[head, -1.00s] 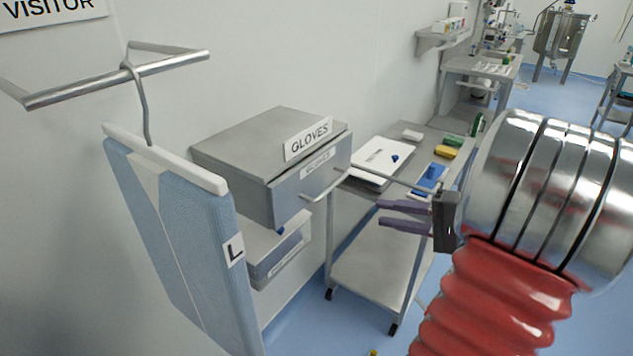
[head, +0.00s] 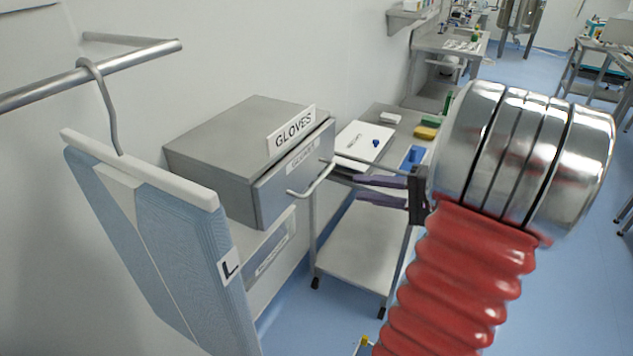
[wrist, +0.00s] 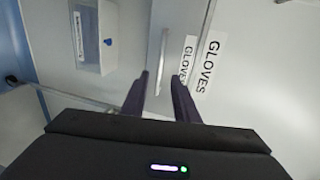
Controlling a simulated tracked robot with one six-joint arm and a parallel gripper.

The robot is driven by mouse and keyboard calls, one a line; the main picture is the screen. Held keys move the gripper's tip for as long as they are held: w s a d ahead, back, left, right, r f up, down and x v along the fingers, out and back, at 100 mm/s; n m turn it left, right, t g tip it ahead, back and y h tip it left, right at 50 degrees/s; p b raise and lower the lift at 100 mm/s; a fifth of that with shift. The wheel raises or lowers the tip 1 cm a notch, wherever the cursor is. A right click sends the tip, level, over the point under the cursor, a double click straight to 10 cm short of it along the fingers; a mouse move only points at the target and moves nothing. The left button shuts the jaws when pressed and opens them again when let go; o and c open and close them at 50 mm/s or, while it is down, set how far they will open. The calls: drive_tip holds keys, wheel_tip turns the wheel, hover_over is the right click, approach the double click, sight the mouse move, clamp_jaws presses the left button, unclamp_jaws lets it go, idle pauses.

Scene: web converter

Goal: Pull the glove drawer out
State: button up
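The grey glove drawer (head: 296,182) is the front of a wall box labelled GLOVES, and it looks shut. Its bar handle (head: 312,183) stands out from the front. In the wrist view the handle (wrist: 160,58) appears between my fingertips, beside the GLOVES labels. My gripper (head: 355,184) is open and empty, its dark purple fingers pointing at the drawer front from the right. In the head view the fingertips are a small gap short of the handle. In the wrist view my gripper (wrist: 160,77) shows both fingers spread, with no contact visible.
A blue garment marked L (head: 180,250) hangs from a rail (head: 130,60) at the left. A lower box (head: 270,255) is under the glove box; it also shows in the wrist view (wrist: 92,50). A steel cart (head: 365,245) stands behind my gripper. Blue floor is open at the right.

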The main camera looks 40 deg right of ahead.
sight(318, 180)
drive_tip(key=x, duration=1.3)
drive_tip(key=shift+w+a, duration=0.1)
drive_tip(key=shift+c, duration=0.7)
clamp_jaws()
drive_tip(key=shift+f, duration=0.1)
